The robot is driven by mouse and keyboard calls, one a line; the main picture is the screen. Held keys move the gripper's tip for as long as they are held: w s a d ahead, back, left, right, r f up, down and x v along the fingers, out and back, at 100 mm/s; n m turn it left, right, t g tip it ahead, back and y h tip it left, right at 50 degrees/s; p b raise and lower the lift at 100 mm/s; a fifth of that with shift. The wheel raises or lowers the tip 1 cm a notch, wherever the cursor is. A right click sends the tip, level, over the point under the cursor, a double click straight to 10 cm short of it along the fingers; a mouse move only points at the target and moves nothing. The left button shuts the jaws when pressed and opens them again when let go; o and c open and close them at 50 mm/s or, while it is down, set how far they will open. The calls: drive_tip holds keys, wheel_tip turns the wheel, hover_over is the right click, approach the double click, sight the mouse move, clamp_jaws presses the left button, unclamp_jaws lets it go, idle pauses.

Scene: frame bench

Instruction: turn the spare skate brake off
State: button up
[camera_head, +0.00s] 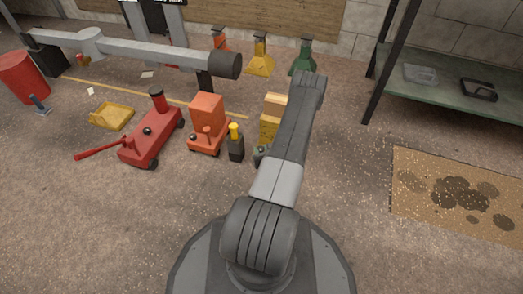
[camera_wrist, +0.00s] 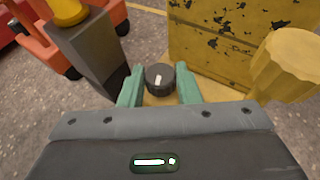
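A round black knob (camera_wrist: 160,78) with a short white mark sits low at the base of a worn yellow body (camera_wrist: 235,45) in the wrist view. The mark runs nearly up and down the picture. My gripper (camera_wrist: 159,85) has one green finger on either side of the knob, apart; I cannot tell whether either touches it. In the head view the yellow skate (camera_head: 270,125) is partly hidden behind my arm, and my gripper (camera_head: 262,152) shows only in part at its base. No label shows which skate is the spare.
A dark post with a yellow top (camera_head: 236,142) stands close left of my gripper. Left of it are an orange skate (camera_head: 207,122) and a red one (camera_head: 150,138) with a long handle. A shelf (camera_head: 450,90) is at right. The front floor is clear.

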drive_tip(key=shift+c, duration=1.1)
drive_tip(key=shift+a, duration=0.1)
drive_tip(key=shift+m+t+h, duration=0.3)
drive_tip(key=shift+m+h, duration=0.5)
drive_tip(key=shift+h, duration=0.1)
drive_tip(key=o, duration=1)
